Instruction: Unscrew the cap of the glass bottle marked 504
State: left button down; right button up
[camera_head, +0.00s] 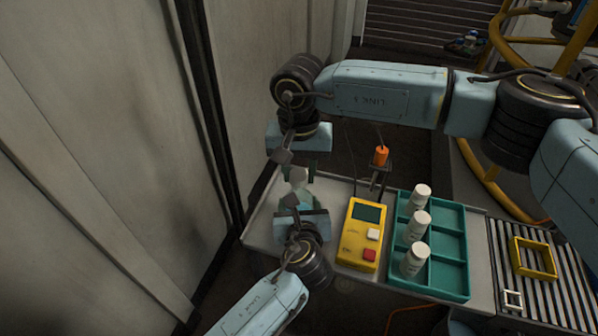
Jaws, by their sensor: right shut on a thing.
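A pale, partly see-through bottle (291,201) with a whitish cap (298,174) is between my two grippers, over the left end of the bench. No 504 marking is readable on it. My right gripper (299,168) reaches in from above and is shut on the cap. My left gripper (297,198) comes from below and sits at the bottle's lower part. Its fingers are mostly hidden, so I cannot tell whether they grip the glass.
A yellow meter (361,245) lies right of the bottle. A teal tray (448,248) holds three white bottles (416,226). An orange-topped tool (381,157) stands in a holder behind the meter. A slatted surface with a yellow frame (535,274) is at right. A wall closes the left.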

aim_at(299, 175)
jog(key=shift+r, duration=0.1)
jog(key=shift+r, duration=1.95)
pick_arm(q)
jog(key=shift+c, duration=1.8)
grip_release()
jog(key=shift+s, duration=0.1)
